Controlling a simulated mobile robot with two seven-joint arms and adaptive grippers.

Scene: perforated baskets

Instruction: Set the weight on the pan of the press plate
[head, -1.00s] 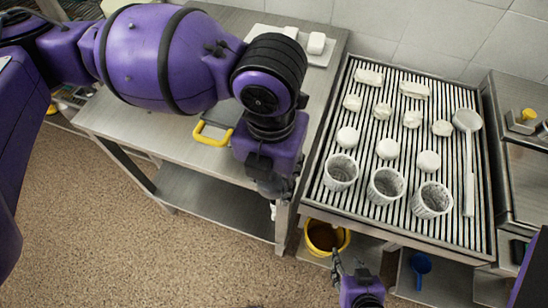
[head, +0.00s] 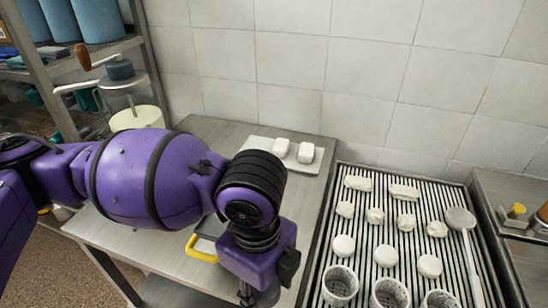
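A dark flat plate with a yellow handle (head: 201,249) lies on the left steel table, largely hidden behind my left arm. It may be the press plate; its pan cannot be made out. No weight can be identified for certain. My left gripper (head: 246,296) points down at the bottom edge of the head view, right of the yellow handle. Its fingers are mostly cut off, so its opening cannot be judged. My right gripper is out of view.
A white tray (head: 262,150) with two white blocks is at the table's back. Right, a ribbed draining surface (head: 374,252) holds white cheese-like pieces, perforated baskets (head: 341,284) and a ladle (head: 464,225). A yellow-knobbed item (head: 517,211) stands far right. A tiled wall closes the back.

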